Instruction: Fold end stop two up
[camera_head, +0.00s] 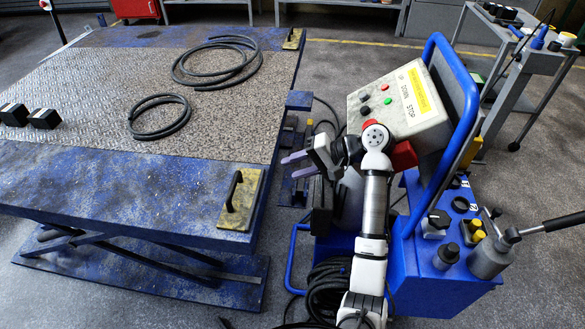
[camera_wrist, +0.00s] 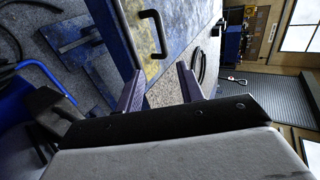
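Two yellow end stop plates with black handles show on the lift table's right edge. The near end stop (camera_head: 229,219) lies flat at the near right corner. The far end stop (camera_head: 293,39) lies flat at the far right corner. I cannot tell which is number two. My gripper (camera_head: 288,166) is open and empty, to the right of the table edge and apart from the near plate. In the wrist view the gripper (camera_wrist: 160,86) has its two fingers spread, with a worn yellow end stop (camera_wrist: 177,28) and its black handle (camera_wrist: 156,32) beyond them.
The blue lift table (camera_head: 110,190) has cable coils (camera_head: 160,133) and small black blocks (camera_head: 43,118) on top. A blue-framed control box (camera_head: 405,100) with buttons stands right of my arm. A grey trolley (camera_head: 525,75) is at the back right. Cables lie on the floor.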

